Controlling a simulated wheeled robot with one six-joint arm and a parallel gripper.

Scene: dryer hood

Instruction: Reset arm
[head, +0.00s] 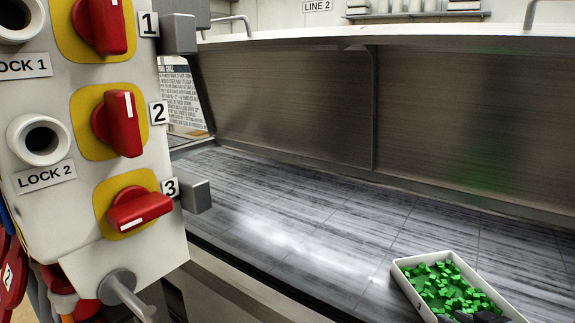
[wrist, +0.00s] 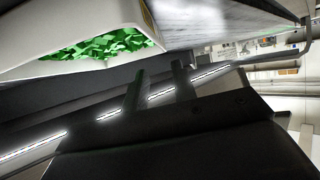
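My gripper (wrist: 158,72) shows in the wrist view as two dark fingers standing apart, with nothing between them. Beside the fingers, toward the upper left of that view, is a white tray (wrist: 70,22) holding green cubes (wrist: 105,45). In the head view the tray (head: 407,289) sits at the bottom right on the grey slatted surface (head: 300,225), with many small green cubes (head: 445,287) inside. A dark shape at the tray's near edge in the head view is cut off by the frame; I cannot tell if it is my gripper.
A white control panel (head: 75,185) with red knobs numbered 1, 2 and 3 stands close on the left. A grey handle (head: 125,297) sticks out below it. A metal hood wall (head: 290,105) runs behind the surface. The surface left of the tray is clear.

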